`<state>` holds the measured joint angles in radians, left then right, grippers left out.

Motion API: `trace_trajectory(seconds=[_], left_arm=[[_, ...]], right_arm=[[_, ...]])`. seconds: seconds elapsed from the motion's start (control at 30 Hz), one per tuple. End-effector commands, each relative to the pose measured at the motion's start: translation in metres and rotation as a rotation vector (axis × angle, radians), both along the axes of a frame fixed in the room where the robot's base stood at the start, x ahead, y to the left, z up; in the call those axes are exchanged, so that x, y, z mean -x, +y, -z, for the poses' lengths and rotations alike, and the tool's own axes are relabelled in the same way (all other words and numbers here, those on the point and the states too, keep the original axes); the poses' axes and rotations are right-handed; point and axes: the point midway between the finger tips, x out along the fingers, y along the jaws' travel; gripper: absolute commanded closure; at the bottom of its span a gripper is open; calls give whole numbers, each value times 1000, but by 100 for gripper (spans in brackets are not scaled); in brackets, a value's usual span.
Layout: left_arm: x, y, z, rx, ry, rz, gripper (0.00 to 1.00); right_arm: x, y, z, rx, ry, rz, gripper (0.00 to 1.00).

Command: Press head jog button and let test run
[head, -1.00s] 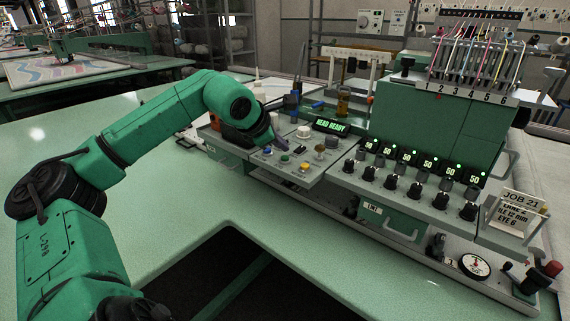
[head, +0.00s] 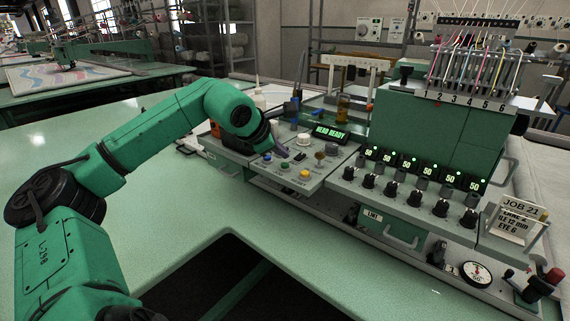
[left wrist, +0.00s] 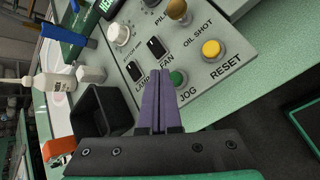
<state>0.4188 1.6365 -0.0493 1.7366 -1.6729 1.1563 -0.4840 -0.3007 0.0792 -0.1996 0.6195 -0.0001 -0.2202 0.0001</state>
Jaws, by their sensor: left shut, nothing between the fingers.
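The jog button is a green round button (left wrist: 178,77) labelled JOG. It sits between the FAN rocker and the yellow RESET button (left wrist: 212,48); the head view also shows the green button (head: 284,164). My left gripper (left wrist: 161,73) has its purple fingers shut together and empty. The fingertips are over the panel just left of the green button in the wrist view, overlapping its edge; I cannot tell whether they touch it. In the head view the left gripper (head: 283,149) is above the panel behind the buttons. The display (head: 331,133) reads HEAD READY. My right gripper is not in view.
The control panel (head: 325,168) also carries black rockers (left wrist: 155,46), a white knob (left wrist: 119,33) and a brown knob (left wrist: 177,10). A bank of black dials (head: 415,194) with lit 50 readouts stands to the right. A white bottle (left wrist: 52,87) stands near the gripper.

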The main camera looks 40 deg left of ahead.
Motion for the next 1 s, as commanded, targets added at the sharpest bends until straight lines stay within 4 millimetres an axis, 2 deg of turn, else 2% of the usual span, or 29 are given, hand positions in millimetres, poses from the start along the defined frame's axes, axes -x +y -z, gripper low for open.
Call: trace_trajectory(seconds=[0.77, 1.0], left_arm=[[0, 0, 0, 0, 0, 0, 100], [0, 0, 9, 0, 0, 0, 100]], right_arm=[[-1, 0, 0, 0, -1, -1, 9], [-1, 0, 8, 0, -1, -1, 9]])
